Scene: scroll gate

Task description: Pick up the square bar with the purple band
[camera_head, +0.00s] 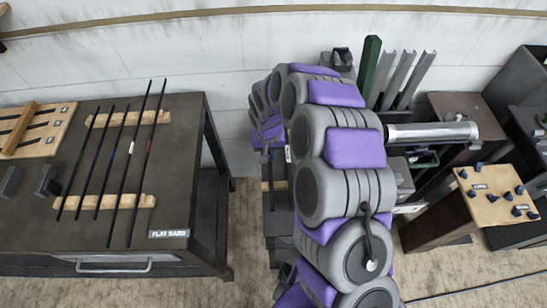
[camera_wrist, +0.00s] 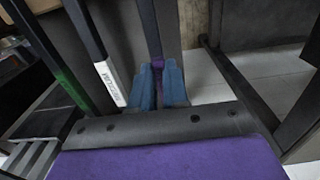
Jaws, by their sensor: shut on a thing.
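In the wrist view, my gripper (camera_wrist: 159,88) has blue fingers closed around a slim dark upright bar. A purple band (camera_wrist: 157,64) shows on this square bar (camera_wrist: 155,40) between and just above the fingertips. Its lower part is hidden by my gripper. Another dark bar with a green band (camera_wrist: 70,84) leans at the left of the wrist view, apart from my fingers. In the head view my arm fills the middle and bends down at the far side; the fingers and the held bar cannot be made out there.
In the head view, a dark table (camera_head: 180,195) at left carries several banded flat bars on wooden rests. Grey angled bars (camera_head: 396,80) and a green one (camera_head: 369,70) stand behind my arm. A wooden board (camera_head: 497,192) is at right.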

